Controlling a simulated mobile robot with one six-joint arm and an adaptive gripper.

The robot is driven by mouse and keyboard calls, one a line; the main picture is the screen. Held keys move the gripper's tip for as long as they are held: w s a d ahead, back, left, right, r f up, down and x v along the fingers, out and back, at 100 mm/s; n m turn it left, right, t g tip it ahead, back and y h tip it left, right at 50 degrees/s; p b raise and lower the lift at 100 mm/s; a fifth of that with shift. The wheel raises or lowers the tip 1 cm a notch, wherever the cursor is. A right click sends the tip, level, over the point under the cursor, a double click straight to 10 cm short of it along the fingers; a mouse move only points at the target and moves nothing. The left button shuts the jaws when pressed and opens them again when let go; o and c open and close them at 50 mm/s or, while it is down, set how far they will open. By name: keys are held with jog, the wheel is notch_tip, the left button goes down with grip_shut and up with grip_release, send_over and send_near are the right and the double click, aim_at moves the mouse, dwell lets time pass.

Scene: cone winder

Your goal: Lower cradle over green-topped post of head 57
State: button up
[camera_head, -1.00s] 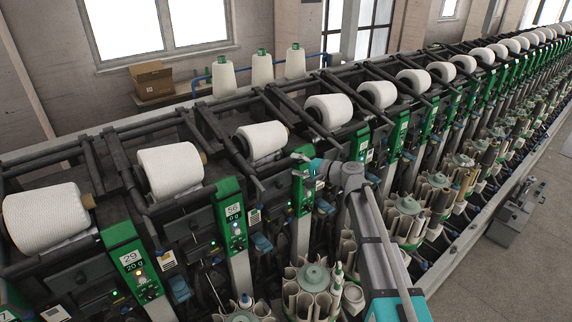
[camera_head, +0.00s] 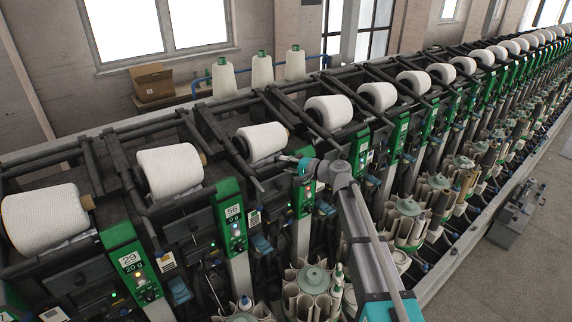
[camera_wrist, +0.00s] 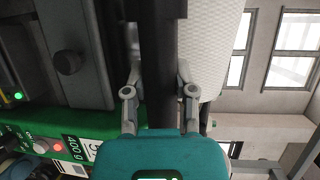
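In the head view my gripper (camera_head: 300,165) is at the green-topped post (camera_head: 307,195) just right of the post marked 56; its own number is not readable there. In the wrist view my gripper (camera_wrist: 159,75) has one finger on each side of a dark cradle bar (camera_wrist: 158,45), and the fingertips appear to be against it. The white yarn package (camera_head: 262,141) sits behind my gripper; it also shows in the wrist view (camera_wrist: 212,45). A green post top (camera_wrist: 40,135) with a partly cut-off label and "400 g" lies at lower left there.
Post 56 (camera_head: 233,215) and post 29 (camera_head: 135,268) stand to the left. Several more heads run off to the right. Bobbin magazines (camera_head: 312,285) stand below my arm. A cardboard box (camera_head: 152,83) and white cones (camera_head: 262,70) are behind the machine.

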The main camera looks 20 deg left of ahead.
grip_shut()
jog(key=shift+r, duration=0.1)
jog(key=r+p, duration=0.3)
jog(key=shift+s+d, duration=0.15)
jog(key=shift+d, duration=0.2)
